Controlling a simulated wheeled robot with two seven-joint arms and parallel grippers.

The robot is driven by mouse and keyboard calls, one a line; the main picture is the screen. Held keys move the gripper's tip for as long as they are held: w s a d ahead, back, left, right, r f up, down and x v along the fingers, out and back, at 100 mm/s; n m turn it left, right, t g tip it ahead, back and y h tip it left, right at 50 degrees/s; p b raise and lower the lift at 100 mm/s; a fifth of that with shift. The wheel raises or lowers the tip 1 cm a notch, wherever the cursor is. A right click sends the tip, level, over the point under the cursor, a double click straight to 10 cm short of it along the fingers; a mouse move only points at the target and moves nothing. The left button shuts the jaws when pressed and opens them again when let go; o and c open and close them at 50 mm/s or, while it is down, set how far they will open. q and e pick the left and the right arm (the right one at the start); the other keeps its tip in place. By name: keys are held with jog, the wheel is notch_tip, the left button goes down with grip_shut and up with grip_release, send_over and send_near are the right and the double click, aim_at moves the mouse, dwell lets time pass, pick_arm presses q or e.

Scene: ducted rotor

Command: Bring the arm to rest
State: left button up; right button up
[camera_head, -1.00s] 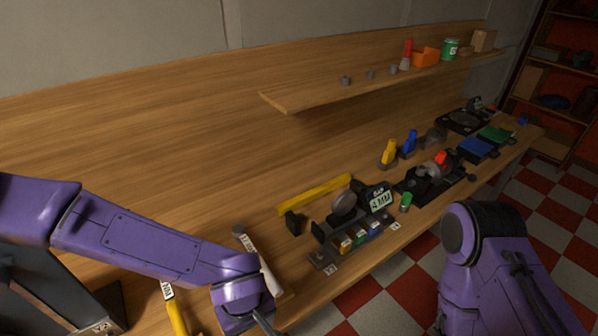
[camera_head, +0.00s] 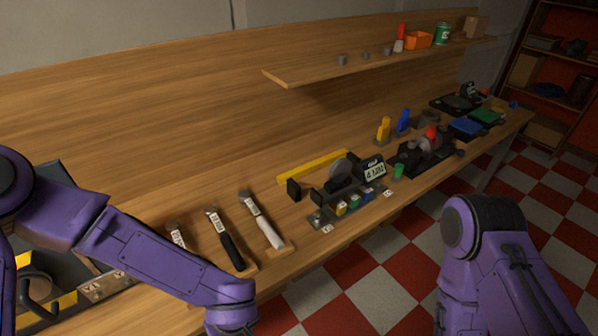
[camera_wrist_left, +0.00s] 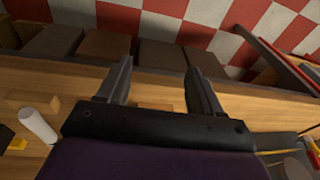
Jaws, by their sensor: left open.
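My left arm (camera_head: 150,250) comes in from the left in the head view, low over the near part of the bench. Its gripper falls below the picture's edge there. In the left wrist view my left gripper (camera_wrist_left: 160,85) shows its two dark fingers apart, with nothing between them, over the wooden bench edge. My right arm (camera_head: 490,260) is bent at the lower right, in front of the bench over the floor. Its gripper is out of the picture.
Several labelled handled tools, including a white-handled one (camera_head: 265,228) and a black-handled one (camera_head: 230,245), lie beside my left forearm. A measuring device with a display (camera_head: 373,170) and a yellow bar (camera_head: 312,165) are farther along. A shelf (camera_head: 300,77) overhangs the bench.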

pick_arm(q)
jog(key=s+a+f+t+b, duration=0.1)
jog(key=s+a+f+b, duration=0.2)
jog(key=s+a+f, duration=0.2)
jog(key=s+a+f+t+y+b, duration=0.1)
jog(key=s+a+f+b, duration=0.3)
jog(key=a+f, duration=0.7)
notch_tip(320, 180, down, 5)
jog(key=shift+s+a+r+m+t, duration=0.15)
jog(key=shift+s+m+t, duration=0.15)
jog(key=shift+s, duration=0.95)
